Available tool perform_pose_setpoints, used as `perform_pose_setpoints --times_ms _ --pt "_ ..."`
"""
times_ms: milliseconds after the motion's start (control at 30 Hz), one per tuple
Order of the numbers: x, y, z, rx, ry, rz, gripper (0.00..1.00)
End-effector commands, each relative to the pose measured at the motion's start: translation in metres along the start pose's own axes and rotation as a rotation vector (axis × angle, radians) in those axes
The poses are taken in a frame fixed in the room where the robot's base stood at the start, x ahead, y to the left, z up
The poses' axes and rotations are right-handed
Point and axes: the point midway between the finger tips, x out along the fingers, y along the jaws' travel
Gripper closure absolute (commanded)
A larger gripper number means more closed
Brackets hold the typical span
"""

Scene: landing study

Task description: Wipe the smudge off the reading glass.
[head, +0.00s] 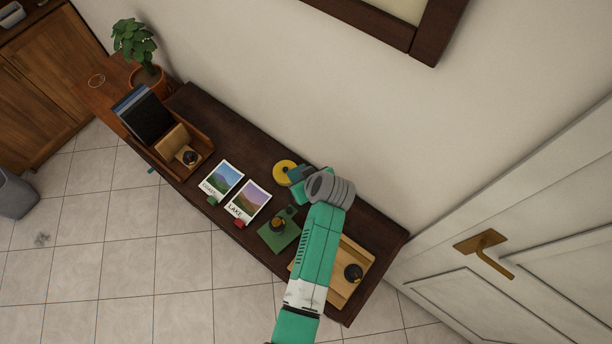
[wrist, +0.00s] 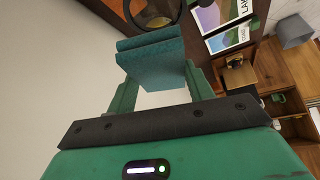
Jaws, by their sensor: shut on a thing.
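My gripper (head: 296,177) is over the far side of the dark table (head: 225,122). In the wrist view its fingers (wrist: 156,80) are shut on a folded teal cloth or pad (wrist: 152,60). The yellow-rimmed round object (head: 279,166), apparently the reading glass, lies on the table just left of the gripper in the head view. In the wrist view, part of its ring (wrist: 128,12) shows just beyond the pad, cut off by the top edge. I cannot make out a smudge, or tell whether the pad touches the glass.
Two picture cards (head: 222,176) (head: 249,200) lie left of the glass. A green mat (head: 289,243) with a dark-knobbed object is in front. A wooden tray (head: 341,297) is at the right, partly behind my arm. An organiser (head: 205,138) and plant (head: 133,42) are at the left; the wall runs behind.

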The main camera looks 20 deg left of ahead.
Motion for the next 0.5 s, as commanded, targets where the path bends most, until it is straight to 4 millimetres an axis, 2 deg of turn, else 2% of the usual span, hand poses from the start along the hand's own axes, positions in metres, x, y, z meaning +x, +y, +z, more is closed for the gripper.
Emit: perform_pose_setpoints --times_ms 500 --pt "0.047 0.000 0.030 0.001 0.000 0.001 0.74"
